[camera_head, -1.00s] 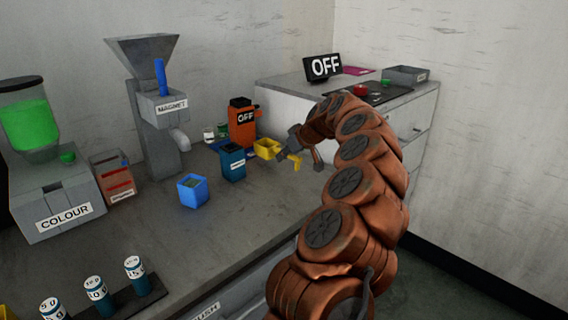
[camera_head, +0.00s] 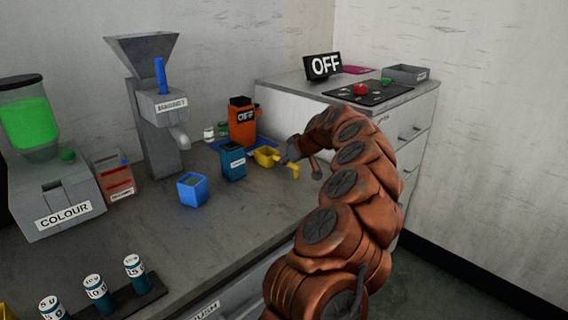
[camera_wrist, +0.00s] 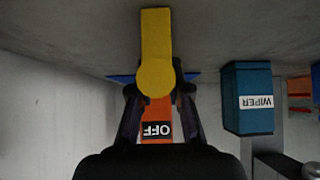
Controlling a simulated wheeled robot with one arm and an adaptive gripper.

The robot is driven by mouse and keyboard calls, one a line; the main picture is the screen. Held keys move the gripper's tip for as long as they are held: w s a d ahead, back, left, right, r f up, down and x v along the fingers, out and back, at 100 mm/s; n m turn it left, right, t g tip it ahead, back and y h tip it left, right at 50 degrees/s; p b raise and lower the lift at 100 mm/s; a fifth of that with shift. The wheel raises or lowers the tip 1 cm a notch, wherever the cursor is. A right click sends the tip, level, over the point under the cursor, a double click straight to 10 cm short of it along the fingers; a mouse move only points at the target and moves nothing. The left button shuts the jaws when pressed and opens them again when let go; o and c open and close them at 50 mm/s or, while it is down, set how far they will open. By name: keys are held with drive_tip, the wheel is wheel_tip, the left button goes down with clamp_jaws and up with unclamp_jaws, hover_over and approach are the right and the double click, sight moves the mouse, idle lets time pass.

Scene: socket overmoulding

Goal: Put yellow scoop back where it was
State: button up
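The yellow scoop (camera_head: 266,156) is at the back right of the grey counter, low by the blue mat, its bent handle (camera_head: 294,171) pointing right. I cannot tell whether it touches the counter. My gripper (camera_head: 286,154) is at the scoop's handle side. In the wrist view, my gripper's two dark fingers (camera_wrist: 158,92) stand either side of the scoop's yellow round part (camera_wrist: 156,77) and appear closed on it. The fingers' contact is partly hidden.
The teal WIPER box (camera_head: 233,162) stands just left of the scoop. The orange OFF unit (camera_head: 243,127) is behind it on the blue mat (camera_head: 215,144). A blue open container (camera_head: 193,189) is farther left.

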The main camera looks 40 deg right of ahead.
drive_tip(key=o, duration=0.5)
drive_tip(key=shift+c, duration=0.2)
drive_tip(key=shift+r, duration=0.15)
drive_tip(key=v, duration=1.2)
